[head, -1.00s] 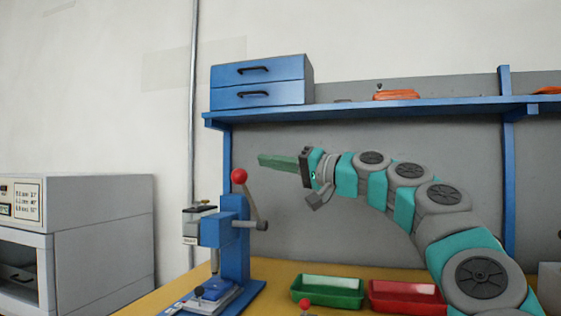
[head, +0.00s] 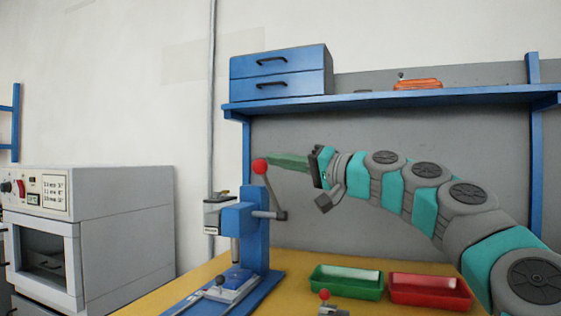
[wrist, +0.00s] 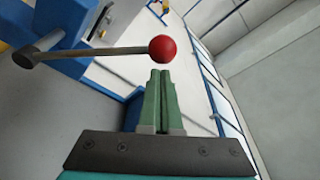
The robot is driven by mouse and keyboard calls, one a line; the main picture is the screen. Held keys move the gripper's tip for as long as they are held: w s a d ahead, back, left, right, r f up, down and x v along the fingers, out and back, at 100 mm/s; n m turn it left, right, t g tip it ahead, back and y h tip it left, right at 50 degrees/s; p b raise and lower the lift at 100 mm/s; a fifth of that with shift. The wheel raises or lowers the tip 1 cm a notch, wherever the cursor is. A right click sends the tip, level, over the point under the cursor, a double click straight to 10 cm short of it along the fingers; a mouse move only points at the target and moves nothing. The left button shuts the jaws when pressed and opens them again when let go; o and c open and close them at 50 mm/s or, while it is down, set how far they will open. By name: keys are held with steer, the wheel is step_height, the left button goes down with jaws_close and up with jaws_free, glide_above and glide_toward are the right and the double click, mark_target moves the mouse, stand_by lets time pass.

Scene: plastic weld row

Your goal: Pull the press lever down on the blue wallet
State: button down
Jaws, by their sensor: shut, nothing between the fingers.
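The blue press (head: 255,225) stands on the left part of the yellow bench. Its lever (head: 271,192) rises from a pivot on the right side and ends in a red ball (head: 260,166). A blue wallet (head: 237,275) lies on the plate under the press head. My gripper (head: 270,160) is shut and empty, its green fingers pointing left at about the ball's height. In the wrist view the red ball (wrist: 163,48) is just beyond the shut fingertips (wrist: 160,74). I cannot tell whether they touch.
A green tray (head: 345,283) and a red tray (head: 430,291) sit on the bench right of the press. A blue shelf (head: 390,101) with a blue drawer unit (head: 278,73) runs above. A grey oven-like machine (head: 110,230) stands at left.

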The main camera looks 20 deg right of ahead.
steer(key=s+a+f+n+b, duration=0.2)
steer(key=f+b, duration=0.4)
steer(key=b, duration=0.2)
steer(key=s+a+f+n+y+b, duration=0.1)
steer(key=s+a+f+n+b, duration=0.1)
steer(key=f+b, duration=0.4)
steer(key=shift+s+f+n+y+b, duration=0.3)
steer(key=shift+s+n+b, duration=0.35)
steer(key=shift+b, duration=0.25)
steer(key=shift+g, duration=0.4)
step_height(320, 180, up, 4)
steer(key=s+d+r+p, duration=0.1)
steer(key=d+p, duration=0.1)
steer(key=p, duration=0.1)
steer(key=f+v, duration=0.1)
steer(key=v, duration=0.9)
steer(key=shift+w+d+f+b, duration=0.25)
steer(key=shift+w+f+b, duration=0.05)
steer(key=shift+w, duration=0.05)
